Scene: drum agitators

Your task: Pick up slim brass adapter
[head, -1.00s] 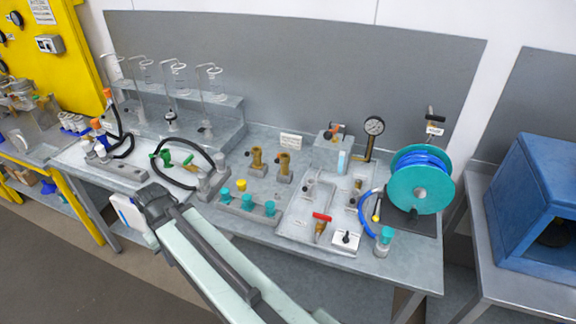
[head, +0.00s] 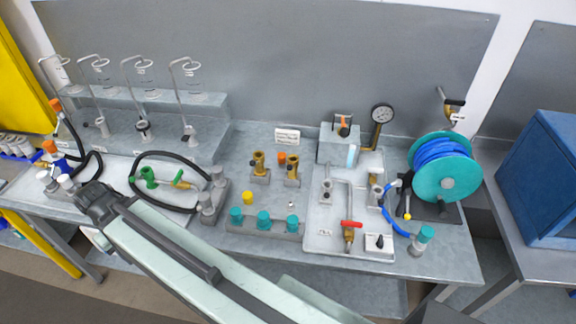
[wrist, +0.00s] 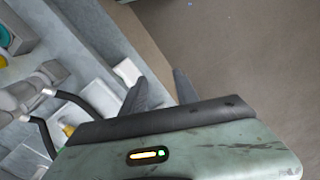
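Two brass fittings stand upright on small grey blocks near the middle of the bench in the head view, a left one (head: 258,162) and a right one (head: 292,168). I cannot tell for sure which is the slim brass adapter. My gripper (head: 88,203) is low at the front left of the bench, well left of both fittings. No brass fitting shows clearly in the wrist view.
A grey rack with teal caps (head: 264,223) lies in front of the fittings. A looped black hose (head: 160,153) is to their left. A white tray with a red-handled valve (head: 350,226) and a teal hose reel (head: 447,183) are to the right. An orange cap (head: 281,158) sits between the fittings.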

